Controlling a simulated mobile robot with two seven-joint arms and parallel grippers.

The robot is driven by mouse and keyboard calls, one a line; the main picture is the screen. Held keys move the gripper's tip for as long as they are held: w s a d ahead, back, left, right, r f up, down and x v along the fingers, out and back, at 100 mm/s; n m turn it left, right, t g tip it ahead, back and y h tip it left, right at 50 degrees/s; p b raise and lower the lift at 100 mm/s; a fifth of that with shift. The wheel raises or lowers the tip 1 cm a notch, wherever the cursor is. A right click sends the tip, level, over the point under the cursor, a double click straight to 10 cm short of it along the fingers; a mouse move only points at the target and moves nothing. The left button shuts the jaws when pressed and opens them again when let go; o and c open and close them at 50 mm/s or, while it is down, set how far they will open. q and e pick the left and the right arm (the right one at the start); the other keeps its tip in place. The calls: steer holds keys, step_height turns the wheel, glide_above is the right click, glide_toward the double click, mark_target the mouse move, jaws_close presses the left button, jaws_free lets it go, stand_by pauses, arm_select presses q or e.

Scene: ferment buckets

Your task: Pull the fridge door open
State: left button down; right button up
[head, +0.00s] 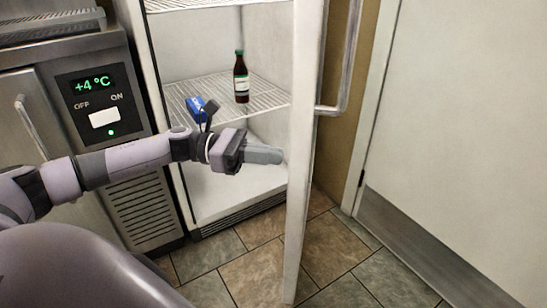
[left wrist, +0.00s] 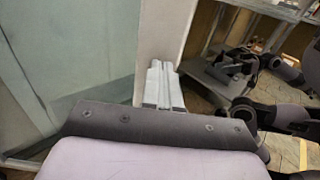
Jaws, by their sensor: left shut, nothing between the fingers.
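The fridge door (head: 300,150) stands swung well out from the fridge (head: 215,190) and shows nearly edge-on in the head view. Its long metal handle (head: 346,60) is on the outer face, to the right. My left gripper (head: 280,156) is shut and empty, on the inner side of the door, with its tips close to the door. I cannot tell whether they touch. In the left wrist view its closed fingers (left wrist: 161,85) point toward a pale upright panel. Lilac and dark arm parts at the right there look like my right arm; its gripper is unclear.
A brown bottle (head: 241,78) and a blue box (head: 196,108) stand on the fridge's wire shelf. A steel unit with a +4 °C display (head: 93,85) is at left. A white door (head: 450,130) is at right. Tiled floor (head: 330,255) is clear.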

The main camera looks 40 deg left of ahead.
arm_select(q)
steer(key=shift+w+d, duration=0.2)
steer(key=shift+d, duration=0.3)
arm_select(e)
steer(key=shift+s, duration=0.1)
arm_select(q)
steer(key=w+d+n+t+y+p, duration=0.2)
steer(key=w+d+n+t+y, duration=0.1)
steer(key=w+d, duration=0.8)
steer(key=w+d+n+t+y+p, duration=0.1)
steer(key=w+d+n+t+y, duration=0.3)
steer(key=w+d, duration=0.7)
steer(key=shift+d+n+t+y+p, duration=0.35)
steer(key=shift+d+t+y, duration=0.25)
steer(key=shift+d, duration=3.45)
arm_select(e)
steer(key=shift+a+r+g, duration=0.25)
steer(key=shift+g, duration=0.25)
